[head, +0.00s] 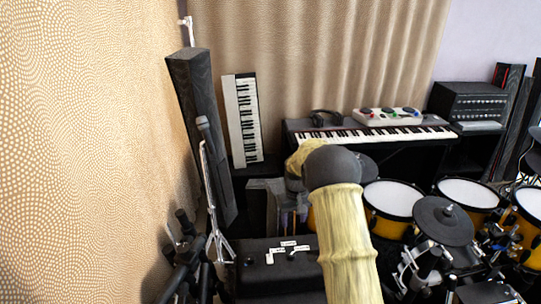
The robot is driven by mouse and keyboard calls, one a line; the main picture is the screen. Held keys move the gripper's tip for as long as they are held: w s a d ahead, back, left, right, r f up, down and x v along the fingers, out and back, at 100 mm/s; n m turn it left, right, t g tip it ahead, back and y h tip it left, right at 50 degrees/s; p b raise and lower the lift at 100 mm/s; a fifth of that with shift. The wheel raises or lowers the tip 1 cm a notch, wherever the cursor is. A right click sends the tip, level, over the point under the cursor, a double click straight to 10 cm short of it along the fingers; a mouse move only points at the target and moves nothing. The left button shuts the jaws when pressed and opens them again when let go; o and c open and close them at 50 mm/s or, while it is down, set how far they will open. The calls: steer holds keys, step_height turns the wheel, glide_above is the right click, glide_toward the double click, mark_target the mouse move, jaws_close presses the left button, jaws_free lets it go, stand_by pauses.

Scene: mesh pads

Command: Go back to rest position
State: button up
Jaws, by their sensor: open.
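My arm, pale yellow with a dark grey joint, reaches up from the bottom of the head view and bends over. My gripper (291,222) hangs beyond the joint, pointing down, and is partly hidden by the arm. It is open, and I see nothing held in it. It appears above or in front of a black box (250,277). Several small white pieces (289,247) lie on top of the box. I cannot tell the height of the fingers above the box.
A drum kit (397,198) with several drums stands at the right. A keyboard (370,135) with headphones (330,118) and a pedal unit (388,116) is behind. A white-keyed keyboard (245,120) leans upright. Microphone stands (210,195) and a tall dark speaker (190,90) stand near the left wall.

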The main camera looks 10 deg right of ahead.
steer(key=s+r+m+t, duration=0.1)
steer(key=s+r, duration=0.2)
steer(key=s, duration=0.7)
steer(key=s+r+m+t, duration=0.1)
steer(key=s+r, duration=0.3)
steer(key=s, duration=0.6)
steer(key=s+r+m+t, duration=0.1)
steer(key=s+r, duration=0.2)
steer(key=s, duration=0.7)
step_height(320, 180, up, 18)
steer(key=p, duration=1.7)
steer(key=shift+w+f, duration=0.2)
